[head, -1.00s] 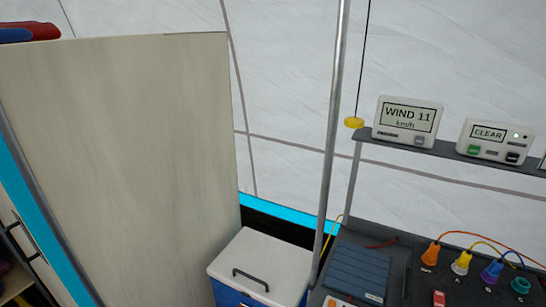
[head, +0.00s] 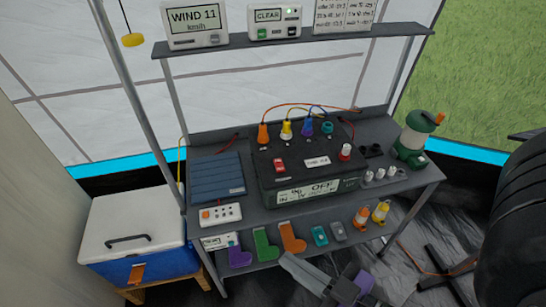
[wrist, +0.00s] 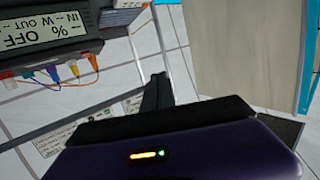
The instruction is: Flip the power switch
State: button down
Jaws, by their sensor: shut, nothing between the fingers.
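The power station (head: 308,168) is a dark box on the grey table. A red switch (head: 280,165) sits on its top, left of a white label. Its front display (head: 308,190) reads OFF; in the wrist view the display (wrist: 40,38) appears upside down. Orange, yellow, purple and teal plugs line its back edge. My gripper (wrist: 157,90) is shut and empty in the wrist view, apart from the power station. Purple and grey parts of my arm show at the bottom of the head view, in front of the table; the fingertips are unclear there.
A blue panel (head: 216,178) and a white power strip (head: 220,215) lie left of the station. A shelf (head: 290,40) with displays hangs above. A white-lidded cooler (head: 135,230) stands left; a dark round object (head: 520,220) is at right.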

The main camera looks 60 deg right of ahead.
jog(key=w+d+r+m+g+h+p, duration=0.1)
jog(key=w+d+m+h+p, duration=0.1)
jog(key=w+d+m+h, duration=0.4)
jog(key=g+h+p, duration=0.2)
jog(key=g+p, duration=0.1)
jog(key=p, duration=0.2)
send_over(280, 168)
jog(key=shift+m, duration=0.3)
notch_tip(280, 168, down, 4)
jog(key=shift+s+f, duration=0.15)
notch_tip(280, 168, down, 3)
jog(key=shift+f, duration=0.6)
